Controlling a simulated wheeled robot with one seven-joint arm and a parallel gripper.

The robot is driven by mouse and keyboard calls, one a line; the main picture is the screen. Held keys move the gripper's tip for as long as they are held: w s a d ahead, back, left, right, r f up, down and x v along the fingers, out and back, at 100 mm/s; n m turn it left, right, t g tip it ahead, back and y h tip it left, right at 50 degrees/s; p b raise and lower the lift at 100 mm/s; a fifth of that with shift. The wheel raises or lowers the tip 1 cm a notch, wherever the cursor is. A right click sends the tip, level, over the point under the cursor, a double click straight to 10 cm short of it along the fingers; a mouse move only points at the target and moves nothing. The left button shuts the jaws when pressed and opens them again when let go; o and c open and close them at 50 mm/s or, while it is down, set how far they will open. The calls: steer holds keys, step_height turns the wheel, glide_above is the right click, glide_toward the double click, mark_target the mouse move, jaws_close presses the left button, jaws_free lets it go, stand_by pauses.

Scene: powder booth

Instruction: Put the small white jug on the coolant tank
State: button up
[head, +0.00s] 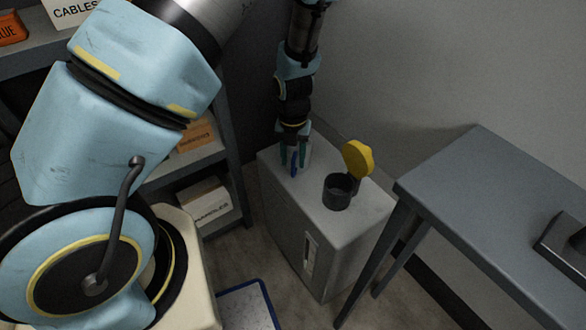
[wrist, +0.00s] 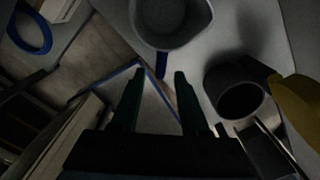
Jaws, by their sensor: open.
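The small white jug (wrist: 172,28) is at the top of the wrist view, seen from above into its open mouth, and looks empty. Its blue handle (wrist: 160,64) points back between my fingertips. In the head view the jug is mostly hidden behind my gripper (head: 295,160), with the blue handle (head: 294,164) showing. The jug appears to stand upright on the top of the grey coolant tank (head: 287,196), near its back left. My gripper is open, its two green fingers (wrist: 160,78) on either side of the handle with gaps visible.
A dark round filler neck (head: 338,191) with a raised yellow cap (head: 358,158) stands on the tank, right of the jug. A grey table (head: 490,205) is at the right. Shelves with labelled boxes (head: 211,204) are at the left. A blue-edged panel (head: 247,307) lies on the floor.

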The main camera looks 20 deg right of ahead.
step_height(320, 180, up, 5)
steer(key=shift+r, duration=0.1)
steer(key=a+r+m, duration=0.6)
steer(key=a+m, duration=0.4)
steer(key=a+r+m+t, duration=0.1)
steer(key=a+r+m, duration=0.5)
steer(key=a+m, duration=0.3)
steer(key=a+r+m, duration=0.6)
steer(key=a+m, duration=0.4)
steer(key=m, duration=0.1)
steer(key=shift+a+r+t, duration=0.3)
steer(key=shift+r+p, duration=0.1)
steer(key=shift+p, duration=0.3)
step_height(320, 180, up, 3)
steer(key=p, duration=0.3)
